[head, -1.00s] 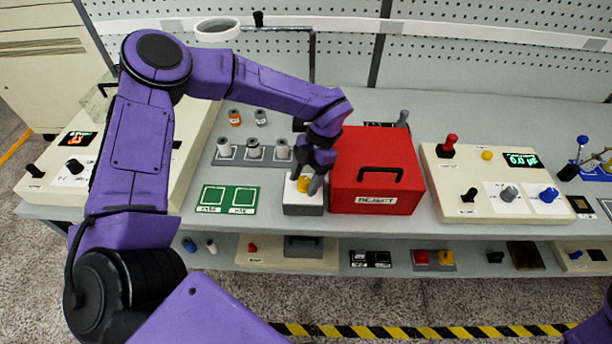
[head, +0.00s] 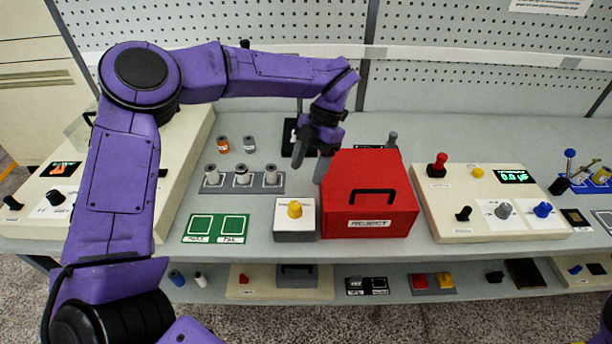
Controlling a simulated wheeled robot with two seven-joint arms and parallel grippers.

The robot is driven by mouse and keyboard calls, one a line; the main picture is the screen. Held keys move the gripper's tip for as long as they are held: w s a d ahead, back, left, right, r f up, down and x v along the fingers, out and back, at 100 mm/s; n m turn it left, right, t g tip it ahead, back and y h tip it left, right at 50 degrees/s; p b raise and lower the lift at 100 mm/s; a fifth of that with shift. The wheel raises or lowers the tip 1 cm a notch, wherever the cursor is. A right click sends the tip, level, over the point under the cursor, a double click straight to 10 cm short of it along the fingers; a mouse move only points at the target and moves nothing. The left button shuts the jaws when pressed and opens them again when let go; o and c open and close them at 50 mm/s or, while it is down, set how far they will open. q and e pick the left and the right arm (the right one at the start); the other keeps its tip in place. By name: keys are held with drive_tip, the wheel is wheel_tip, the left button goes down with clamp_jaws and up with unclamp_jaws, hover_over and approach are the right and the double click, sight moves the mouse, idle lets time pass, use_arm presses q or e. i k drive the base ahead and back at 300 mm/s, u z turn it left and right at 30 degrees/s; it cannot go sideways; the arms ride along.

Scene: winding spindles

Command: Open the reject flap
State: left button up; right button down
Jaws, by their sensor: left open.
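The red reject box (head: 348,222) stands in the middle of the bench, with a white REJECT label on its front. Its red flap (head: 368,168) is down over the box and carries a black handle (head: 372,193). My left gripper (head: 308,168) is open and empty, above the bench just left of the box's back part, fingers pointing down. It is apart from the handle. Only a bit of purple at the lower right edge may be my right arm; its gripper is not in view.
A white block with a yellow knob (head: 295,210) stands just left of the box. Left are a green two-square mat (head: 216,228) and a grey rack (head: 242,181) with several spindles. A control panel (head: 490,200) stands to the right. A pegboard wall (head: 440,80) rises behind.

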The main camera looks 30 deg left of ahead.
sight(367, 171)
drive_tip(key=k, duration=1)
